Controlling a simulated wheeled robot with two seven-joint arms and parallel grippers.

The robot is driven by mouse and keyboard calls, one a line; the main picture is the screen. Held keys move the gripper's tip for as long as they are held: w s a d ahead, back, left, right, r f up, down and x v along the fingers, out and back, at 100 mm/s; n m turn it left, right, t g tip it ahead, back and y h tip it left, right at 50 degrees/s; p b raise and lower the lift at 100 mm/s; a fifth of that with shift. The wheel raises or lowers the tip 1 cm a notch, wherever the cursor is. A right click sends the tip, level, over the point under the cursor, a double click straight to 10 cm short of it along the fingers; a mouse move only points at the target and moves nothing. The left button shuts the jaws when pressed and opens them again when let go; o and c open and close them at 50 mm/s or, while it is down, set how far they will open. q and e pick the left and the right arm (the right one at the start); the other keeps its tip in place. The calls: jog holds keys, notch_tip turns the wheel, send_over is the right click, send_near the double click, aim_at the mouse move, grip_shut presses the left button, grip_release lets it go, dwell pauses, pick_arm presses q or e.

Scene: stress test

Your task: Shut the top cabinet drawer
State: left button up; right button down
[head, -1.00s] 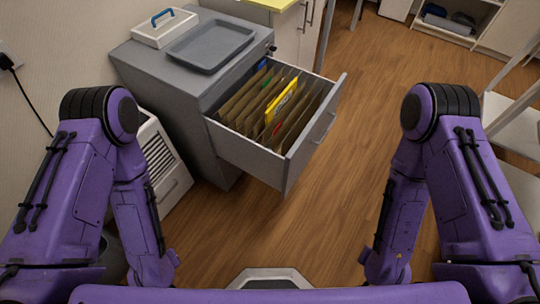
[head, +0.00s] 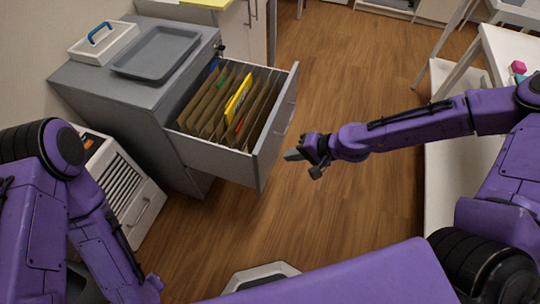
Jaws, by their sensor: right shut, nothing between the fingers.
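The grey filing cabinet (head: 95,75) stands at the upper left. Its top drawer (head: 215,155) is pulled out to the right and is full of hanging folders (head: 205,100), one of them yellow (head: 238,97). The drawer's front panel (head: 277,130) faces right, with a handle on its outer face. My right gripper (head: 292,155) is shut and empty, close to the outer face of the drawer front in the picture. I cannot tell whether it touches the panel. My left arm is at the lower left, and its gripper is not in view.
A grey tray (head: 157,52) and a white box with a blue handle (head: 102,43) stand on the cabinet top. A white unit with a slatted front (head: 120,190) stands below left. A white table (head: 515,50) is at the right. The wooden floor (head: 345,75) beyond my right arm is clear.

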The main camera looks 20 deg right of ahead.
jog(key=w+a+f, duration=0.1)
jog(key=w+a, duration=0.1)
jog(key=a, duration=0.1)
jog(key=w+a+f, duration=0.1)
jog(key=a, duration=0.1)
jog(key=shift+w+a+f, duration=0.2)
jog(key=shift+w+f, duration=0.05)
jog(key=shift+f, duration=0.1)
jog(key=shift+w+a, duration=0.15)
jog(key=shift+a, duration=0.05)
jog(key=shift+w, duration=0.1)
